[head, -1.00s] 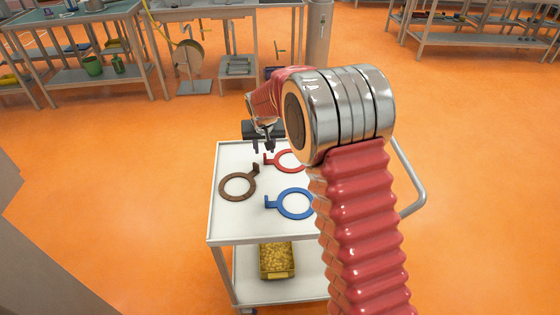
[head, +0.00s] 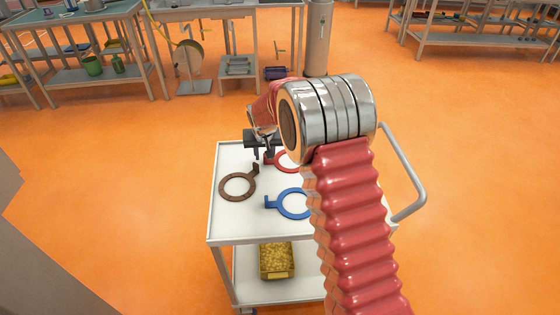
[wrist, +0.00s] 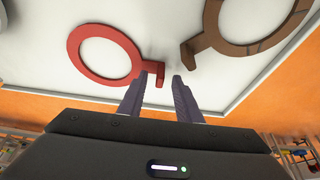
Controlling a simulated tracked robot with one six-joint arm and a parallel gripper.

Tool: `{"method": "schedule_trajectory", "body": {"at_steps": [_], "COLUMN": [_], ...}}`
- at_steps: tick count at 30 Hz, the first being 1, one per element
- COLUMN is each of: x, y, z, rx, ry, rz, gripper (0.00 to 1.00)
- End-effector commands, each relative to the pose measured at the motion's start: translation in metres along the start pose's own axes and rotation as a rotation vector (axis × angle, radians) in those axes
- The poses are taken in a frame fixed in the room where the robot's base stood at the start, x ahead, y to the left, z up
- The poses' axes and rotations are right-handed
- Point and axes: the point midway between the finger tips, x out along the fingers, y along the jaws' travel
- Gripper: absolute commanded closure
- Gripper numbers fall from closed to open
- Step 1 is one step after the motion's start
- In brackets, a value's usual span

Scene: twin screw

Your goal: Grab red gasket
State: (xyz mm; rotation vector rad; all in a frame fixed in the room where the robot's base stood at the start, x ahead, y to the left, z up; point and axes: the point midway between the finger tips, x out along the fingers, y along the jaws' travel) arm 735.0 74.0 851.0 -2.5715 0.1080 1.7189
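The red gasket (head: 285,162) lies on the white cart top, partly hidden behind my arm in the head view. In the wrist view the red gasket (wrist: 75,62) is at the upper left, a ring with a short tab toward my gripper (wrist: 162,75). My gripper is open, its two dark fingers apart. The left finger overlaps the tab in the picture; the right finger is on the other side of the tab's end. Whether the fingers touch the tab I cannot tell. In the head view my gripper (head: 263,155) is at the cart's far side.
A brown gasket (head: 238,187) lies left on the cart top (head: 245,222), also in the wrist view (wrist: 240,50). A blue gasket (head: 280,204) lies nearer. A yellow bin (head: 277,262) sits on the lower shelf. Workbenches stand behind, with open orange floor between.

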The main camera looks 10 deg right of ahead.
Motion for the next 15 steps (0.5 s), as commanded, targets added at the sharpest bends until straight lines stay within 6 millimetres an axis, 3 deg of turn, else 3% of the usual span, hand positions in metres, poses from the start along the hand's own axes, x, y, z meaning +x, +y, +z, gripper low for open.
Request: {"method": "schedule_trajectory", "body": {"at_steps": [15], "x": [-0.0001], "y": [0.0], "z": [0.0], "rx": [0.0], "ry": [0.0], "rz": [0.0], "gripper": [1.0]}}
